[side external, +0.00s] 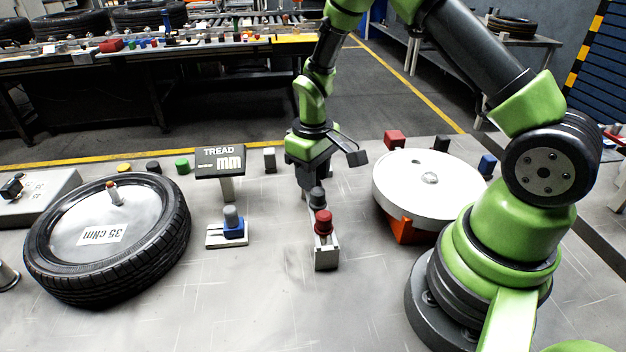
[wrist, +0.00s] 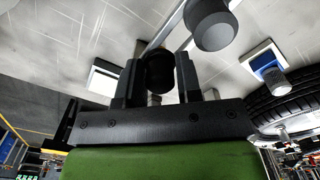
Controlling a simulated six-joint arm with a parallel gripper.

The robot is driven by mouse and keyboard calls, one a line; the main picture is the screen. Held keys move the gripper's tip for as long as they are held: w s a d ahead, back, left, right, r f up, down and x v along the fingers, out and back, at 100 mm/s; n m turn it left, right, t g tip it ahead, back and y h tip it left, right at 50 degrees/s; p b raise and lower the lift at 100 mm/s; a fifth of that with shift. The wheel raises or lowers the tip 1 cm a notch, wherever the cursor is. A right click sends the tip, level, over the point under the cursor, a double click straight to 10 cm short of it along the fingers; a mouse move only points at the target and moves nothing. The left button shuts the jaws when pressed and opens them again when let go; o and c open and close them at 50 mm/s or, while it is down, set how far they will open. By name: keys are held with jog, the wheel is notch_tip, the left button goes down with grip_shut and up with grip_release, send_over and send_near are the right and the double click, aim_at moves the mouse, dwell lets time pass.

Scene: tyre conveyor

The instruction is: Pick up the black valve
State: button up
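The black valve (wrist: 159,68) shows in the wrist view as a dark round cap between the two fingers of my gripper (wrist: 158,82). The fingers sit close against both sides of it, and it fills the gap. In the side view my gripper (side external: 308,188) points down at the far end of a narrow holder (side external: 327,258).
A blue-and-grey valve (side external: 232,224) stands on a white base to the left, near the TREAD sign (side external: 219,161). A tyre (side external: 153,262) lies farther left. A white disc (side external: 400,190) on an orange support is to the right. The front middle of the table is clear.

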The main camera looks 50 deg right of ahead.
jog(key=shift+c, duration=0.6)
notch_tip(320, 180, up, 9)
jog(key=shift+w+d, duration=0.1)
jog(key=w+d+f+t+y, duration=0.15)
jog(key=w+d+t, duration=0.35)
jog(key=d, duration=0.5)
jog(key=shift+g+h, duration=0.25)
jog(key=shift+g, duration=0.35)
jog(key=shift+w+d+f, duration=0.1)
jog(key=shift+f, duration=1)
jog(key=shift+w+d+f, duration=0.1)
jog(key=shift+d+f, duration=0.05)
jog(key=shift+f, duration=0.9)
jog(key=shift+w+d+f, duration=0.1)
jog(key=shift+f, duration=1)
jog(key=shift+f, duration=0.65)
notch_tip(320, 180, up, 7)
